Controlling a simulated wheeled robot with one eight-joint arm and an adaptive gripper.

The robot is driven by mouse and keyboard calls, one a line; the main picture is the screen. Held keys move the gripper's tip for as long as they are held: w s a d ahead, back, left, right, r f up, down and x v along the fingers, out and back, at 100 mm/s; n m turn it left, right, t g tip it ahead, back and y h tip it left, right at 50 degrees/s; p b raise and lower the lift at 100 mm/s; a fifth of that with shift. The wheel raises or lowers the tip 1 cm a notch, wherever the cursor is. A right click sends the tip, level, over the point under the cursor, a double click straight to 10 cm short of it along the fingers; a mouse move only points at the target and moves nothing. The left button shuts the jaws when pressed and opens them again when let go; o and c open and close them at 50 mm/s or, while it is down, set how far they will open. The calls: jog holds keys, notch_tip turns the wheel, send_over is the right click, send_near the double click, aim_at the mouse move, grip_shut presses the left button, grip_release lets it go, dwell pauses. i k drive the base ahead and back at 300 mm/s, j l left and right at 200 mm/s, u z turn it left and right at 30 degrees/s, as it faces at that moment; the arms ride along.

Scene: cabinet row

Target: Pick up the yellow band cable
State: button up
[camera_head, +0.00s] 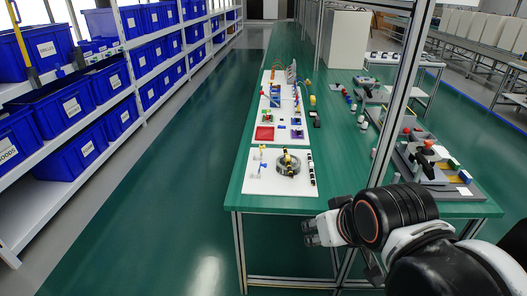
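A dark coiled cable with yellow bands (279,168) lies on the nearest white board (260,185), close to the near end of the green table. My gripper (306,233) is low at the lower right of the view, in front of the table's near edge. It is apart from the cable, on the near side of it. The fingers are small and seen from behind, so I cannot tell whether they are open or shut. No object shows between them.
A metal post (398,95) rises from the green table (345,200). Shelves with blue bins (75,107) line the left; the aisle floor is clear.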

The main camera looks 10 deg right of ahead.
aim_at(288, 159)
jog(key=i+z, duration=0.25)
jog(key=i, duration=0.45)
jog(key=i+z, duration=0.25)
jog(key=i, duration=0.45)
jog(key=l, duration=0.25)
jog(key=k+u, duration=0.05)
